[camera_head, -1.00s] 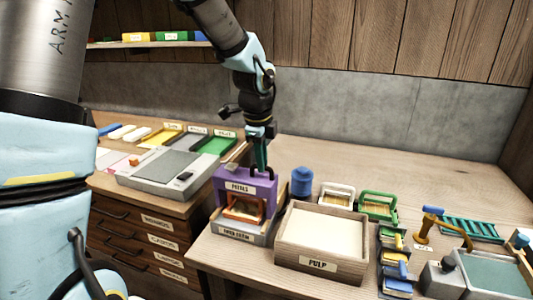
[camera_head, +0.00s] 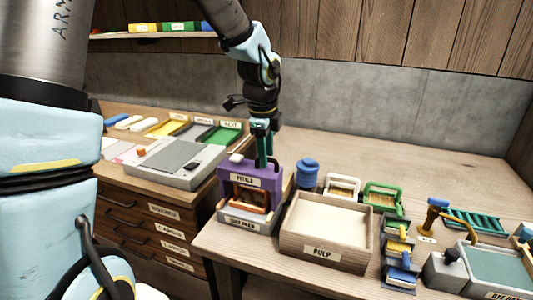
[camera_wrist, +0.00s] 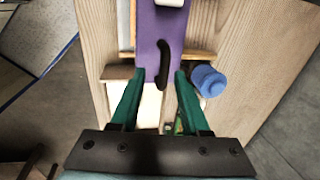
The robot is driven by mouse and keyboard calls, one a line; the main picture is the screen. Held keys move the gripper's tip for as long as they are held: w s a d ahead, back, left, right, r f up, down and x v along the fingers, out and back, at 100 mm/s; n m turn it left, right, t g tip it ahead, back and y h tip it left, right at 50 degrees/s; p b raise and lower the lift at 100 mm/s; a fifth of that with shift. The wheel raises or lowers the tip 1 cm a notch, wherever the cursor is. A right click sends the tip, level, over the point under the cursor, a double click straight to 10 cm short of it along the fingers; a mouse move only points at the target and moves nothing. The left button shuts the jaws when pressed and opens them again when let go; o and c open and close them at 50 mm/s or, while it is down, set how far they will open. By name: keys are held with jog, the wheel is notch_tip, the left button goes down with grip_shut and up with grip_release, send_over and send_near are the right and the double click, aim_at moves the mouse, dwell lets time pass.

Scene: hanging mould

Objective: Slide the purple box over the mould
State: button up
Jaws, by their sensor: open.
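The purple box (camera_head: 262,176), labelled PETALS, stands at the table's left end over a grey base. An orange-brown frame, seemingly the mould (camera_head: 250,200), shows in its front opening. In the wrist view the purple top (camera_wrist: 158,25) bears a dark curved handle (camera_wrist: 163,62) and a white piece at the far edge. My gripper (camera_head: 264,163) points down at the right part of the box top. In the wrist view my gripper (camera_wrist: 160,78) is open, its green fingers on either side of the handle's near end. I cannot tell whether they touch it.
A wooden PULP tray (camera_head: 297,241) stands right of the box, with a blue container (camera_head: 307,171) behind. It also shows beside my right finger in the wrist view (camera_wrist: 207,80). White and green framed pieces (camera_head: 383,196) stand behind the tray. The table's back is clear.

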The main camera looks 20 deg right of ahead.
notch_tip(320, 180, up, 10)
jog(key=s+a+b, duration=0.1)
jog(key=shift+s+a+r, duration=0.25)
jog(key=shift+s, duration=0.05)
dwell(0.3)
jog(key=s+a+f+n, duration=0.1)
jog(key=a+f+n, duration=0.3)
jog(key=a+n, duration=0.4)
jog(key=s+a+f+n+y, duration=0.1)
jog(key=a+f+n, duration=0.3)
jog(key=a+n, duration=0.5)
jog(key=s+a+f+n, duration=0.1)
jog(key=a+f+n, duration=0.3)
jog(key=a+n, duration=0.4)
jog(key=a, duration=0.5)
jog(key=shift+n, duration=0.3)
